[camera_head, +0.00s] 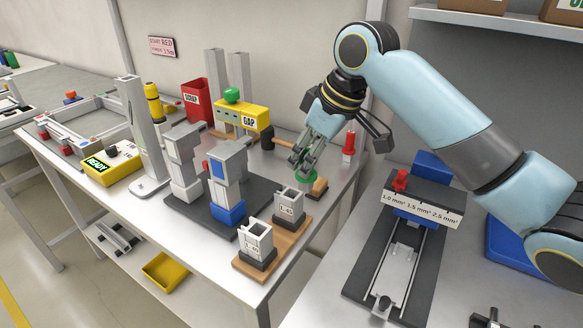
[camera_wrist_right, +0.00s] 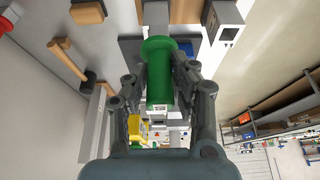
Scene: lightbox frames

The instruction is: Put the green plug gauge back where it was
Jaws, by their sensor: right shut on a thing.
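My right gripper (camera_head: 300,163) is shut on the green plug gauge (camera_head: 308,178), whose green end shows just below the fingertips, over the back part of the table. In the right wrist view the green plug gauge (camera_wrist_right: 160,78) lies between the two fingers (camera_wrist_right: 157,88), its wider round end pointing away from the palm. My left gripper is not in view.
White blocks marked with numbers (camera_head: 288,207) stand on a wooden board (camera_head: 284,243) in front. A mallet (camera_head: 267,140) lies left of my gripper. A red-topped piece (camera_head: 348,146) stands to the right. The yellow GAP box (camera_head: 240,117) is behind. A grey slide fixture (camera_head: 395,270) sits right.

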